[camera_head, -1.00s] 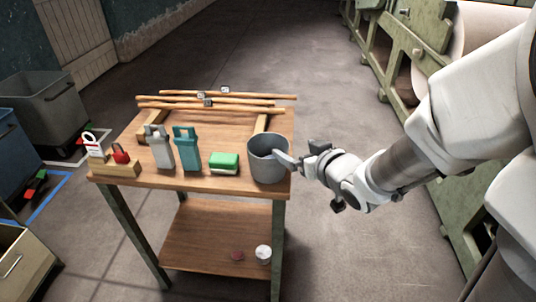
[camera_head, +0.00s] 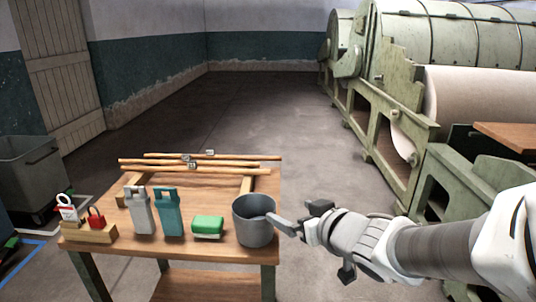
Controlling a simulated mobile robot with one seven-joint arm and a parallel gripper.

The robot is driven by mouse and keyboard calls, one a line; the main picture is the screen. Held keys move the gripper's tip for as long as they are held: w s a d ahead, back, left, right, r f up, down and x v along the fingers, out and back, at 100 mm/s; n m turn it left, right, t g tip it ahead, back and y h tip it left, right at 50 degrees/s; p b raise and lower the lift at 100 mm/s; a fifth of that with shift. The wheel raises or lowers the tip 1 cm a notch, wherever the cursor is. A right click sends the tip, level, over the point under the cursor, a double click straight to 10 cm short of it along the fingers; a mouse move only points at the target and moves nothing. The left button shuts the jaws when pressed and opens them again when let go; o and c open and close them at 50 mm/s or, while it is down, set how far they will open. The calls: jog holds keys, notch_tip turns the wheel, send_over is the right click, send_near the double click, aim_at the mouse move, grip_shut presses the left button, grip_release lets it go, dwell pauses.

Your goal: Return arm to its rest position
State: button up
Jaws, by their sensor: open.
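My gripper (camera_head: 305,222) is at the right of the wooden table (camera_head: 120,250), just past its right edge. Its jaws are open and point left towards a grey metal bucket (camera_head: 254,226) on the table's front right corner. A flat grey piece (camera_head: 282,224) shows between the bucket's rim and my gripper; I cannot tell whether it is a finger or part of the bucket, or whether they touch. My arm stretches in from the right side of the picture.
Green machinery (camera_head: 388,115) stands at the right. The floor behind the table is clear.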

jog(key=s+d+r+m+g+h, duration=0.1)
jog(key=s+d+m+h, duration=0.1)
jog(key=s+d+h, duration=0.3)
jog(key=s+d+r+m+h, duration=0.1)
jog(key=d+m+h, duration=0.15)
jog(key=d, duration=0.35)
jog(key=s+a+f+g+y, duration=0.15)
jog(key=s+g, duration=0.35)
jog(key=s, duration=0.8)
notch_tip(320, 180, up, 12)
jog(key=p, duration=1.2)
jog(key=shift+a+r+m, duration=0.2)
jog(key=shift+r+m, duration=0.05)
jog(key=shift+m, duration=0.2)
